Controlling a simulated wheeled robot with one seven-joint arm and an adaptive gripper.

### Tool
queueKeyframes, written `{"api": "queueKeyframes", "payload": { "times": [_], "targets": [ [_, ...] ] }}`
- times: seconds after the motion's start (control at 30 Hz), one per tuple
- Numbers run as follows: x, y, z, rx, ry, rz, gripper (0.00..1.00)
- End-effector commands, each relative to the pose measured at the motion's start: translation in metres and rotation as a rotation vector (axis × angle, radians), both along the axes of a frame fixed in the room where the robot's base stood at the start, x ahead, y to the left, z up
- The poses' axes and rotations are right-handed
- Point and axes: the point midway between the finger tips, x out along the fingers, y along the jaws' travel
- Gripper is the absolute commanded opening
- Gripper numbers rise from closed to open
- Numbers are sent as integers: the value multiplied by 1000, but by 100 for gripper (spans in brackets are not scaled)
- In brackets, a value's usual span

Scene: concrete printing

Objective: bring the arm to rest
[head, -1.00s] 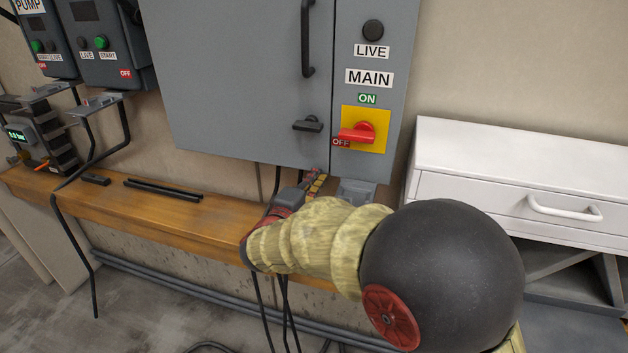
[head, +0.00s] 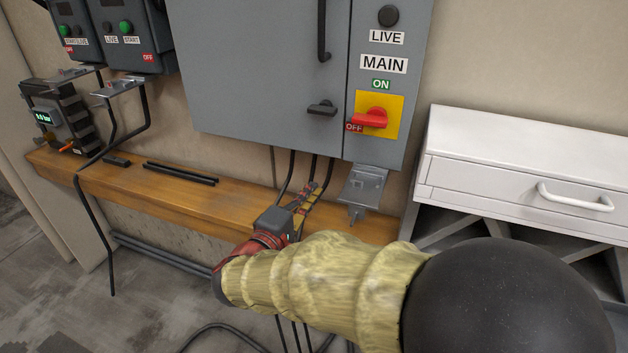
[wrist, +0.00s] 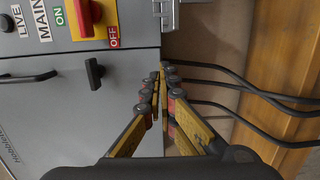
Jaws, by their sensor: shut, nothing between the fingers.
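My gripper (head: 312,192) is shut and empty in front of the wooden ledge, below the grey main cabinet (head: 270,80). My arm comes in from the lower right of the head view. In the wrist view my gripper (wrist: 160,75) has its fingertips together, with the cabinet face (wrist: 70,110) to the left and black cables (wrist: 250,90) to the right. The red main switch (head: 370,118) sits on its yellow plate, its handle lying sideways toward the OFF label. It also shows in the wrist view (wrist: 85,15).
A wooden ledge (head: 215,205) runs along the wall, with black bars (head: 180,173) on it. A white drawer unit (head: 530,180) stands at the right. Two pump control boxes (head: 130,35) and a gauge with a green display (head: 45,118) are at the left. Cables hang below the cabinet.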

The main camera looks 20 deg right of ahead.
Motion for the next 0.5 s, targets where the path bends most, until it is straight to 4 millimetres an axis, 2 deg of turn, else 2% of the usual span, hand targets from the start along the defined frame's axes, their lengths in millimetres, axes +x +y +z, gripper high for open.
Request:
{"api": "queueKeyframes", "payload": {
  "times": [0.17,0.27,0.37,0.5],
  "targets": [
    [-3,3,-5,-36,58,6,0],
    [-15,-6,-37,-23,194,-30,0],
    [-42,-17,-75,35,352,-79,0],
    [-94,-33,-114,197,544,-152,0]
  ]
}}
